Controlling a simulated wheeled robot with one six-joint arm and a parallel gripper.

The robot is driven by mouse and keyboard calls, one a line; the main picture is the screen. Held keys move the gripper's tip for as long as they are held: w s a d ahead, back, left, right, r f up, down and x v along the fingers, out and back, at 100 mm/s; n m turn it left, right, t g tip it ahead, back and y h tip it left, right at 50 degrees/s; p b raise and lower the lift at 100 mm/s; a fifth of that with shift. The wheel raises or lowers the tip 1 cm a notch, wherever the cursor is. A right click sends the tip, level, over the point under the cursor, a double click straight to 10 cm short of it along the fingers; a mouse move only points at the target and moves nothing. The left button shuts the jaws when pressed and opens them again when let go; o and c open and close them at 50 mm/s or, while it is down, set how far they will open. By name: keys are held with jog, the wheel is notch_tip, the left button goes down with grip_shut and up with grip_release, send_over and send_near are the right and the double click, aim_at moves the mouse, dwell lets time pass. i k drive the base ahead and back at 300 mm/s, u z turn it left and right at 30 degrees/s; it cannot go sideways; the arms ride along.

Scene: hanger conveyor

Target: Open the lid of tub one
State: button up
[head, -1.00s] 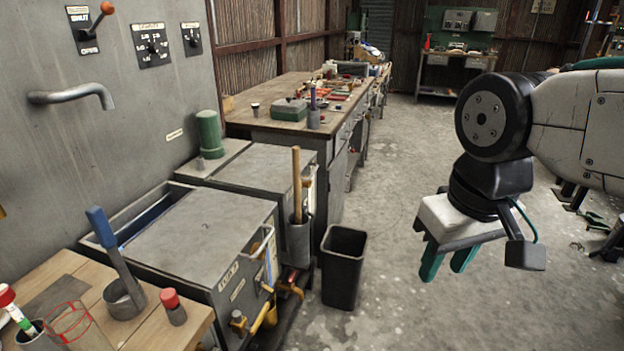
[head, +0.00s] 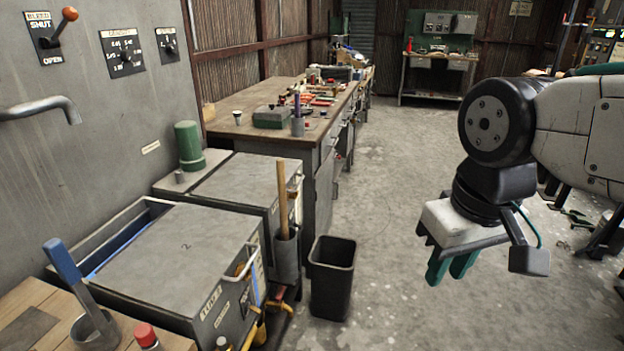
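Two grey metal tubs stand along the left wall. The nearer tub's flat lid (head: 180,250) bears a faint mark like a 2, and its front has a label (head: 211,303) that I cannot read surely. This lid covers most of the tub, with a narrow opening along its left side. The farther tub's lid (head: 245,180) is flat and closed; I see no readable number on it, so I cannot tell which is tub one. My gripper (head: 451,271) hangs at the right over bare floor, well apart from both tubs. Its green fingers point down, slightly apart, with nothing between them.
A black bin (head: 332,290) stands right of the tubs, beside a holder (head: 287,258) with a wooden-handled tool. A wooden table (head: 40,315) is at lower left, a cluttered workbench (head: 240,125) beyond. The central floor is clear.

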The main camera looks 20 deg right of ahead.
aim_at(248, 179)
jog(key=z, duration=0.3)
jog(key=i, duration=0.95)
jog(key=z, duration=0.05)
